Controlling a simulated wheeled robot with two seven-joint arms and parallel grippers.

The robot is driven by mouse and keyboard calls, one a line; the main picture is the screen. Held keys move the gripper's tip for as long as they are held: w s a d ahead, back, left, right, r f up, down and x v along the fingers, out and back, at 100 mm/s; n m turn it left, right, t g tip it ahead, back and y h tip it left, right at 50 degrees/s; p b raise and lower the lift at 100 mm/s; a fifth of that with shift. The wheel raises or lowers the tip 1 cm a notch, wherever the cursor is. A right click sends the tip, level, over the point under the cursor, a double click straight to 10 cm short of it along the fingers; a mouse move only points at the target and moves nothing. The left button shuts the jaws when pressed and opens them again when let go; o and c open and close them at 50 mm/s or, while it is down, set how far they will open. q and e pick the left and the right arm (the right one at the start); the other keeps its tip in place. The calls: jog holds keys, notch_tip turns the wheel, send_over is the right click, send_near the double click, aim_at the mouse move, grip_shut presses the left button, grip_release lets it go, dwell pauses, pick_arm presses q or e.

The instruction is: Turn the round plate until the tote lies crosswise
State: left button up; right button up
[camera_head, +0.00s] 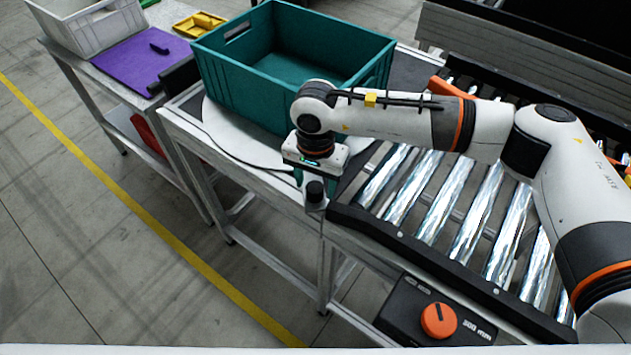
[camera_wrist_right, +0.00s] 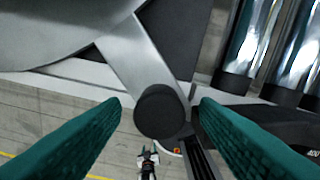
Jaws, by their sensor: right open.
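The teal tote (camera_head: 240,88) is empty and sits on the round grey plate (camera_head: 222,122), its long side slanting from upper left to lower right in the head view. The plate also shows at upper left in the right wrist view (camera_wrist_right: 60,30). A flat metal arm (camera_wrist_right: 135,62) runs out from the plate to an upright black knob (camera_wrist_right: 160,110), which also shows in the head view (camera_head: 315,192). My right gripper (camera_head: 310,183) is open above the knob, with its teal fingers on either side. I cannot tell whether they touch it. My left gripper is not in view.
A roller conveyor (camera_head: 440,205) adjoins the plate's table on the right. A control box with an orange dial (camera_head: 438,320) hangs at its front. On the left, another table holds a grey crate (camera_head: 90,25), a purple mat (camera_head: 140,65) and a yellow tray (camera_head: 198,24).

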jog(key=shift+f, duration=1)
grip_shut()
